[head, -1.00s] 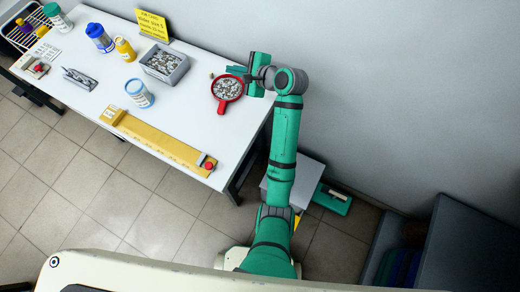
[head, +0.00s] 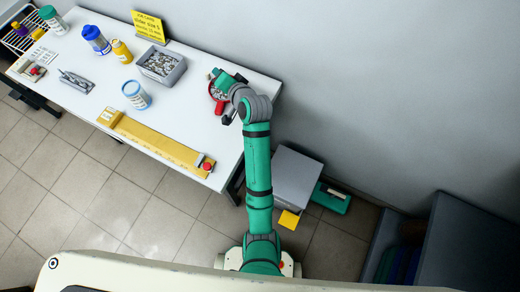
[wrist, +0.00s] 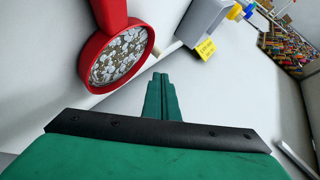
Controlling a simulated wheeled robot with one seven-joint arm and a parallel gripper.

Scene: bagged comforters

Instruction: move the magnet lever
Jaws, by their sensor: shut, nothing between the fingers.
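A long yellow bar (head: 150,140) lies along the table's front edge, with a small red knob (head: 207,166) on a dark-and-light block at its right end. A small pale device (head: 32,69) with a red top sits at the table's far left. I cannot tell which of these is the magnet lever. My gripper (head: 214,74) is above the table's right end, over the red pan and apart from both. In the wrist view its green fingers (wrist: 162,92) are together and empty. The pan's red handle (wrist: 110,12) shows to their upper left.
The red pan (head: 218,96) of grey pieces is partly hidden by my gripper. A wall runs behind. The white table (head: 195,120) is clear between pan and yellow bar.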

